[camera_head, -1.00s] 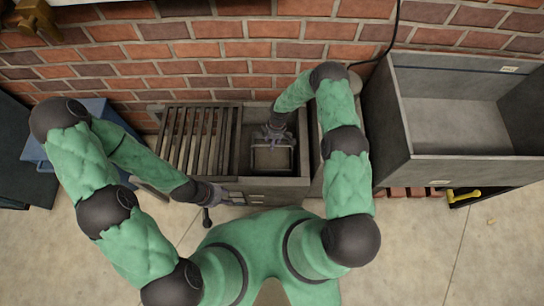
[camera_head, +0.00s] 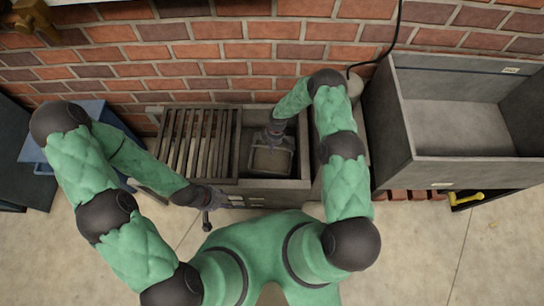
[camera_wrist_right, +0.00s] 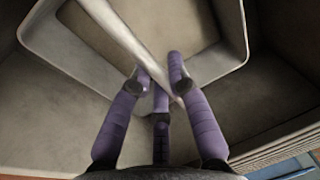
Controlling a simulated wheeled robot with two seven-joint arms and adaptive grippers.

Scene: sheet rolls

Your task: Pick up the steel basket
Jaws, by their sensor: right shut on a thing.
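The steel basket (camera_head: 270,162) is in the right-hand well of the grey sink unit (camera_head: 304,182). It looks slightly turned in the well. In the right wrist view its pale rim (camera_wrist_right: 55,62) and its bar-like handle (camera_wrist_right: 116,32) show close up. My right gripper (camera_head: 277,137) is over the back of the basket. Its purple fingers (camera_wrist_right: 160,88) are shut around the handle in the right wrist view. Whether the basket touches the well floor cannot be told. My left gripper (camera_head: 215,198) is at the unit's front edge, too small to read.
A slatted rack (camera_head: 195,140) covers the left part of the unit. A large grey open bin (camera_head: 455,110) stands to the right. A brick wall (camera_head: 240,55) is close behind. A blue object (camera_head: 95,107) is partly hidden by my left arm. Floor is clear at the front right.

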